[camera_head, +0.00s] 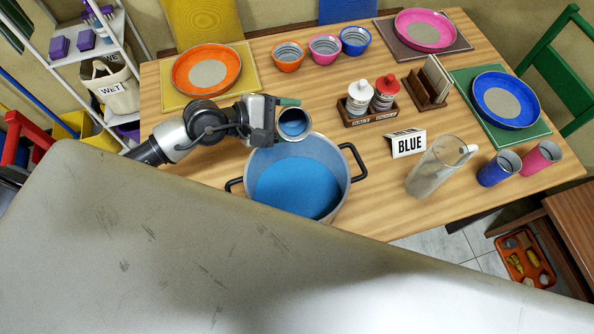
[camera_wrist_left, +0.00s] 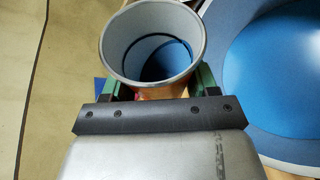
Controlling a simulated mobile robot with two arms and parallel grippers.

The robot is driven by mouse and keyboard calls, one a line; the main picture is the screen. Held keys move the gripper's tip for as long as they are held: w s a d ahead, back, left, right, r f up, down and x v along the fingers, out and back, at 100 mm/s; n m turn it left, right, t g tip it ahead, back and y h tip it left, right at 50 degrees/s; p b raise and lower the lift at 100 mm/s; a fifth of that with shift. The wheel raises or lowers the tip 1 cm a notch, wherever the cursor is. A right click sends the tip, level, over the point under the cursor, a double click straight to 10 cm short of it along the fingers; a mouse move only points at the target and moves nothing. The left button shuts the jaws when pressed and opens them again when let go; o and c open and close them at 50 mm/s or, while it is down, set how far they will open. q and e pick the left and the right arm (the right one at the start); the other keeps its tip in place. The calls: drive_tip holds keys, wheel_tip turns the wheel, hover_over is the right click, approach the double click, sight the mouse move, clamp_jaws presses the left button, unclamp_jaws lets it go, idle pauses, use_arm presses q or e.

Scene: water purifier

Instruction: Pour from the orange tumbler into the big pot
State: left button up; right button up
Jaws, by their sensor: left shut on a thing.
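The orange tumbler (camera_head: 294,124) is held by my left gripper (camera_head: 290,103) at the far rim of the big pot. In the left wrist view, the gripper's green fingers (camera_wrist_left: 160,84) are shut on both sides of the tumbler (camera_wrist_left: 158,92), whose orange outer wall shows low down. Blue liquid shows inside it; I cannot tell how far it is tilted. The big pot (camera_head: 335,155) is grey with black handles and holds blue liquid; its rim also shows in the left wrist view (camera_wrist_left: 228,118). No stream shows between them. My right gripper is not in view.
Behind are a condiment caddy (camera_head: 371,117), bowls (camera_head: 325,47) and an orange plate (camera_head: 205,72).

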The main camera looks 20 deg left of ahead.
use_arm(q)
drive_tip(key=shift+f+m+t+b, duration=0.3)
drive_tip(key=shift+m+t+b, duration=0.1)
drive_tip(key=shift+m+b, duration=0.2)
idle(0.5)
drive_tip(key=shift+r+m+t, duration=0.3)
drive_tip(key=shift+r+m, duration=0.2)
drive_tip(key=shift+m, duration=0.1)
idle(0.6)
drive_tip(key=shift+f+m+t+b, duration=0.3)
drive_tip(key=shift+m+t+b, duration=0.1)
drive_tip(key=shift+m+b, duration=0.25)
idle(0.7)
drive_tip(key=shift+s+d+f+m+t+b, duration=0.15)
drive_tip(key=shift+s+d+m+t+b, duration=0.05)
drive_tip(key=shift+s+m+b, duration=0.2)
drive_tip(key=shift+s+d+f+m+t+b, duration=0.15)
drive_tip(key=shift+s+d+m+t+b, duration=0.1)
drive_tip(key=shift+s+b, duration=0.2)
idle(0.6)
drive_tip(key=shift+s+r+m+b, duration=0.1)
drive_tip(key=shift+r+m+b, duration=0.15)
drive_tip(key=shift+m+b, duration=0.15)
idle(0.5)
